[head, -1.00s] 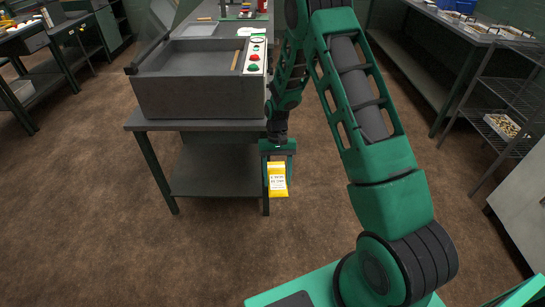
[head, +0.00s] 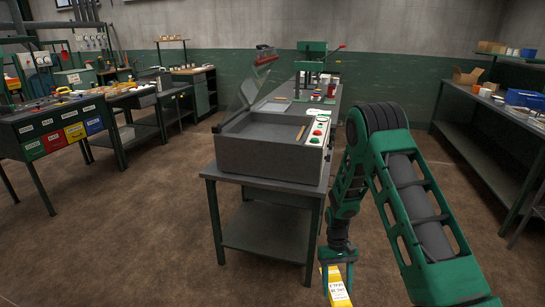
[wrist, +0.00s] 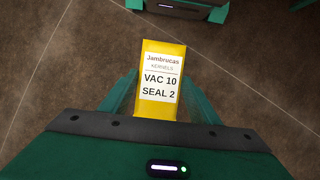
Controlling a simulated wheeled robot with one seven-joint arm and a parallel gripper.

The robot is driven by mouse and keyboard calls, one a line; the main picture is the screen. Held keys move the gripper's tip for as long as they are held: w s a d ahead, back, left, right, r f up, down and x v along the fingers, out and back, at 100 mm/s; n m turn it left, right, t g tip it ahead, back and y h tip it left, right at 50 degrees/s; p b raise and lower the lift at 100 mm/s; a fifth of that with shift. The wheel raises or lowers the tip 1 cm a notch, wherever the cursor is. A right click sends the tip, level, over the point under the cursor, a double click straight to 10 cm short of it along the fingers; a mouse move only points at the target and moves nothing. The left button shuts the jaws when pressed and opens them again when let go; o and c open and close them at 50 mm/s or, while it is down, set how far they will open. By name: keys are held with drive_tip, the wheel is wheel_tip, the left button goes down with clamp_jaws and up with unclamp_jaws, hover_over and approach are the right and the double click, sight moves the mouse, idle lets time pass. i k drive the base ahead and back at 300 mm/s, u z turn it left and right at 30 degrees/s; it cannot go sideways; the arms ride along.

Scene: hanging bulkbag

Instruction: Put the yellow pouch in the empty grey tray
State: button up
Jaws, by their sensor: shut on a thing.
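The yellow pouch (head: 337,287) hangs from my gripper (head: 338,260) in the head view, low beside the right front leg of the machine's table. In the wrist view the pouch (wrist: 161,52) lies between the two green fingers of my gripper (wrist: 160,98), which is shut on it. Its white label reads "Jambrucas kernels, VAC 10, SEAL 2". The pouch hangs over bare floor. I cannot make out an empty grey tray for certain; a pale flat shape (head: 272,106) behind the machine is too small to tell.
A grey machine (head: 262,157) with a raised clear lid and coloured buttons stands on a dark table (head: 265,187). A bench with coloured drawers (head: 60,135) is at left. A long bench (head: 478,150) with blue bins is at right. Brown floor lies open between.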

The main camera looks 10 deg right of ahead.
sight(274, 107)
drive_tip(key=k, duration=0.55)
drive_tip(key=u, duration=0.9)
drive_tip(key=i, duration=6.4)
